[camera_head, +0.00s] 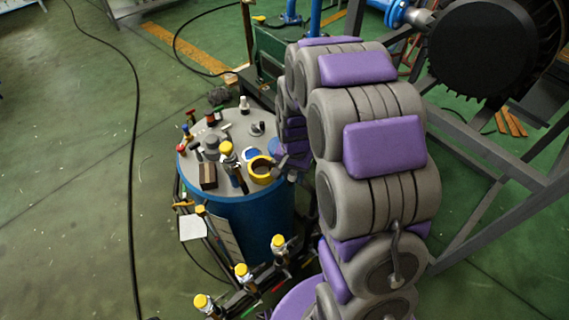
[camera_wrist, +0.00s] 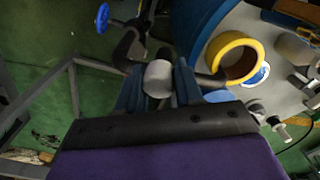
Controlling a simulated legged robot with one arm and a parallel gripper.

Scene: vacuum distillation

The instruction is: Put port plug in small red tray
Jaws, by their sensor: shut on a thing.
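My gripper (camera_wrist: 158,92) has its two dark blue-grey fingers shut on a small pale grey rounded piece (camera_wrist: 158,77), which looks like the port plug. Only its pale end shows between the fingers; the rest is hidden. In the head view my gripper (camera_head: 289,165) is small and partly hidden by my arm, at the right rim of the blue drum (camera_head: 250,222), beside a yellow ring (camera_head: 261,178). The held piece cannot be made out there. I cannot pick out a small red tray in either view.
The drum's grey top (camera_head: 238,122) is crowded with small fittings, a dark box (camera_head: 208,177) and a yellow-capped valve (camera_head: 226,149). The yellow ring (camera_wrist: 250,72) is right of my fingers. Several yellow-capped valves (camera_head: 278,242) stand in front. A metal frame (camera_head: 480,160) is at right.

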